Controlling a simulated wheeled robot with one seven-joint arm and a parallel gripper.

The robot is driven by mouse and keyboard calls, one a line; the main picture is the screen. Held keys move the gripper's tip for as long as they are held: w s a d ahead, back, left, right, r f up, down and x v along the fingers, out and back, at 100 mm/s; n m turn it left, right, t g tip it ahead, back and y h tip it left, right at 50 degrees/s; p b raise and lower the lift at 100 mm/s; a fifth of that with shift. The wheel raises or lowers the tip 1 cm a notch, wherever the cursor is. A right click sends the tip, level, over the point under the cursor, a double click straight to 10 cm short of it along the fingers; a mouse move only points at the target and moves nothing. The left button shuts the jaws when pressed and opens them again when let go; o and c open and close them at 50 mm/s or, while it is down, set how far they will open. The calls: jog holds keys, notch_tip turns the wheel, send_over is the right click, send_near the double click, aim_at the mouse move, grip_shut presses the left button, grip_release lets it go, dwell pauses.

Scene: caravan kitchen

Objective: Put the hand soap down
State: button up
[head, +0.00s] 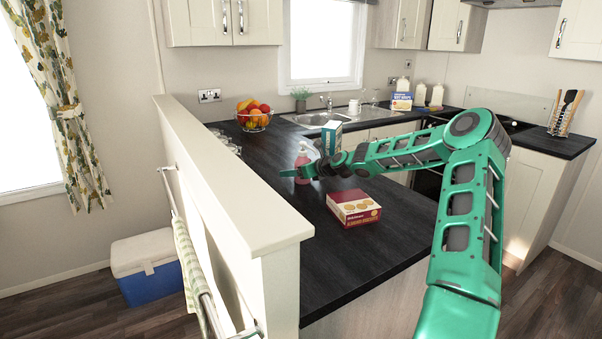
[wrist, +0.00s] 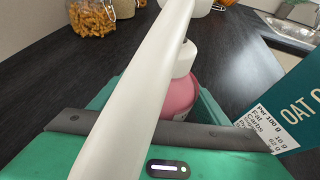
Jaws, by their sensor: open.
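The hand soap (head: 302,160) is a pink bottle with a white pump. It appears to stand upright on the dark worktop (head: 262,152). My gripper (head: 297,173) is low over the worktop at the bottle, with its jaws open around it. In the wrist view the pink bottle (wrist: 181,98) sits between the green fingers, partly hidden. A long white shape, apparently the pump's spout, crosses close in front of the wrist camera. Contact between the fingers and the bottle cannot be made out.
A teal oat box (head: 331,137) stands just behind the soap; it also shows at the right of the wrist view (wrist: 285,95). A red biscuit box (head: 354,207) lies nearer the front. A fruit bowl (head: 254,121) and glass jars stand farther back. A raised partition (head: 225,190) borders the left.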

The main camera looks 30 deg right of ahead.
jog(key=c, duration=1.3)
jog(key=shift+c, duration=0.8)
jog(key=shift+r, duration=0.15)
